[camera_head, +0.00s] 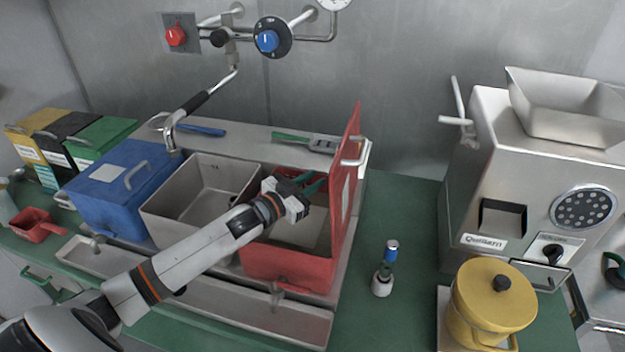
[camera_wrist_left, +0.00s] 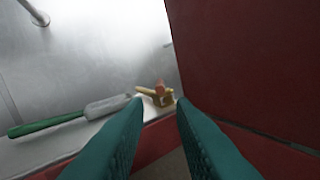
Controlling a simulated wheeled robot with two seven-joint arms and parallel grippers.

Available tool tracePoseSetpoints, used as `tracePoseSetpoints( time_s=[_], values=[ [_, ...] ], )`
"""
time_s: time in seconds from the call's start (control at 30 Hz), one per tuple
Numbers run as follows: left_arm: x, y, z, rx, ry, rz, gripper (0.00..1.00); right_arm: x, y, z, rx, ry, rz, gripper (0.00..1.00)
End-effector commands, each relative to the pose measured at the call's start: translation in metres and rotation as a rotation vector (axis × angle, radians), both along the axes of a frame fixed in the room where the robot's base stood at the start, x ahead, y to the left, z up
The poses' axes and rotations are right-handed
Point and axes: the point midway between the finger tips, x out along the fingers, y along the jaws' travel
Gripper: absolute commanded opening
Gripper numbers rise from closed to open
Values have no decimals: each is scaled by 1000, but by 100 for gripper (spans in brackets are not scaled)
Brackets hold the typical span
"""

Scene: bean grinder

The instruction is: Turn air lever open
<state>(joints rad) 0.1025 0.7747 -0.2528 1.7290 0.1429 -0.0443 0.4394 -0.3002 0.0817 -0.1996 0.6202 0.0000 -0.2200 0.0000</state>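A small brass valve with a lever-like arm and an orange-red top (camera_wrist_left: 158,95) sits on the pale ledge in the left wrist view. I cannot tell for sure that it is the air lever. In the head view it cannot be made out; the raised red lid (camera_head: 347,185) stands near that area. My left gripper (camera_head: 309,184) is over the red bin (camera_head: 290,268), beside the raised lid. Its green fingers (camera_wrist_left: 160,103) are apart with nothing between them, and the valve appears beyond their tips. My right gripper is not seen.
The red lid (camera_wrist_left: 245,65) fills the right of the wrist view. A green-handled scraper (camera_wrist_left: 105,107) lies on the ledge. A red knob (camera_head: 175,36) and blue dial (camera_head: 267,41) are on the wall. A steel grinder (camera_head: 490,150) stands at right. A yellow pot (camera_head: 490,310) is before it.

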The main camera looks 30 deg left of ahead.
Motion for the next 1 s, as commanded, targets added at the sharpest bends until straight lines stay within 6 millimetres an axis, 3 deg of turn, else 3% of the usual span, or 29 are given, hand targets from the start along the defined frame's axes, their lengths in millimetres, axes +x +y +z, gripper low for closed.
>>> tracePoseSetpoints(
  time_s=[0.03, 0.13, 0.33, 0.47, 0.8, 1.0],
  values=[
    [1, 2, 1, -6, 3, 3, 15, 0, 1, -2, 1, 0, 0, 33],
    [5, 11, 4, -48, 25, 16, 0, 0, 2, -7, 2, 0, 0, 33],
    [18, 44, 23, -276, 150, 51, 0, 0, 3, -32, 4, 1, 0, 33],
    [19, 56, 41, -448, 263, 37, 0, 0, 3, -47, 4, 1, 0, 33],
    [7, 53, 73, -676, 437, -47, 0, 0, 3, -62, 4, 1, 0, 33],
    [20, 47, 75, -690, 442, -53, 0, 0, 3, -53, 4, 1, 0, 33]
  ],
)
